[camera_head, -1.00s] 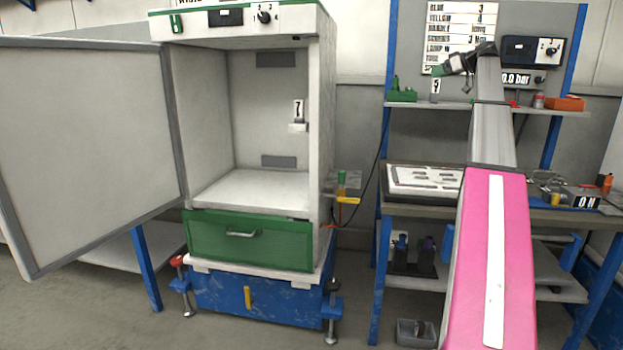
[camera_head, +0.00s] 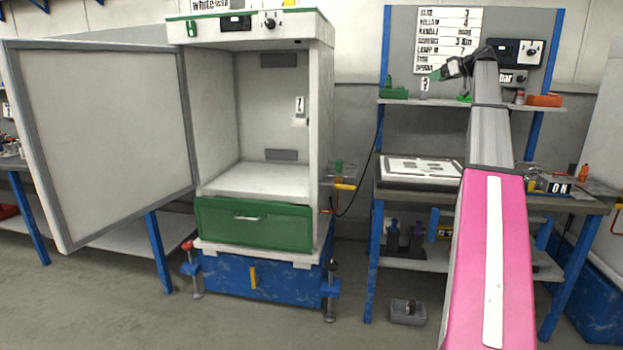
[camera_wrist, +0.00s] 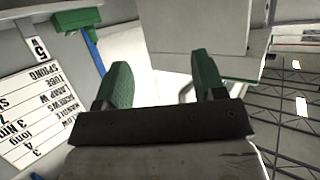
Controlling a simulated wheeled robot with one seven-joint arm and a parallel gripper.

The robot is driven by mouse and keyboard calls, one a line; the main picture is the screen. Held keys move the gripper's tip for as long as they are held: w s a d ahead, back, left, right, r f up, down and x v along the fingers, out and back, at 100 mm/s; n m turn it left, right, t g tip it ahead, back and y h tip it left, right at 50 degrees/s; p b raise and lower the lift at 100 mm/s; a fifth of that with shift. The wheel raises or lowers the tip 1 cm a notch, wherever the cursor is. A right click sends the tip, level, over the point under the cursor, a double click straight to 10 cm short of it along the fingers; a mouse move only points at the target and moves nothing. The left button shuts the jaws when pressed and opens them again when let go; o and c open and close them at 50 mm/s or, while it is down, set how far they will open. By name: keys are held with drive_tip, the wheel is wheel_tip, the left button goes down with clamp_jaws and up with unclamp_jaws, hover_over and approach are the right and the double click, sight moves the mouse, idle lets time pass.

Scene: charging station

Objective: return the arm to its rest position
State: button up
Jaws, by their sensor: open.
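My arm stretches up from the lower right of the head view, with a pink link and a grey link. My gripper (camera_head: 440,74) is at its far end, in front of the back panel of the workbench and pointing left. In the wrist view my gripper (camera_wrist: 160,88) shows two green fingers standing apart, with nothing between them. The wrist picture is turned, with the printed sign at its left and roof beams at its right.
A white cabinet (camera_head: 322,140) stands at left with its door (camera_head: 105,140) wide open and its green drawer (camera_head: 253,224) shut. The workbench (camera_head: 400,197) holds a white tray (camera_head: 385,172). A shelf (camera_head: 400,101) carries small items. A grey bin (camera_head: 400,318) sits on the floor.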

drive_tip(key=s+a+f+m+g+h, duration=0.15)
drive_tip(key=s+a+f, duration=0.35)
drive_tip(key=f, duration=1)
drive_tip(key=s+a+f+m+g+h, duration=0.1)
drive_tip(key=s+a+f+m+g, duration=0.15)
drive_tip(key=a+f, duration=0.9)
drive_tip(key=s+a+f+m+g+h, duration=0.1)
drive_tip(key=s+a+f+h, duration=0.2)
drive_tip(key=f, duration=1.5)
drive_tip(key=s+a+f+m+g+h, duration=0.1)
drive_tip(key=s+a+f, duration=0.2)
drive_tip(key=s+f, duration=0.6)
drive_tip(key=s+a+f+m+g+h, duration=0.1)
drive_tip(key=s+a+f, duration=0.3)
drive_tip(key=s+f, duration=0.4)
drive_tip(key=s+a+f+m+g+h, duration=0.1)
drive_tip(key=s+a+f, duration=0.3)
drive_tip(key=s+f, duration=0.5)
drive_tip(key=s+g, duration=0.1)
drive_tip(key=s, duration=0.5)
drive_tip(key=shift+f+g+h, duration=0.35)
drive_tip(key=shift+g, duration=0.05)
drive_tip(key=shift+s, duration=0.1)
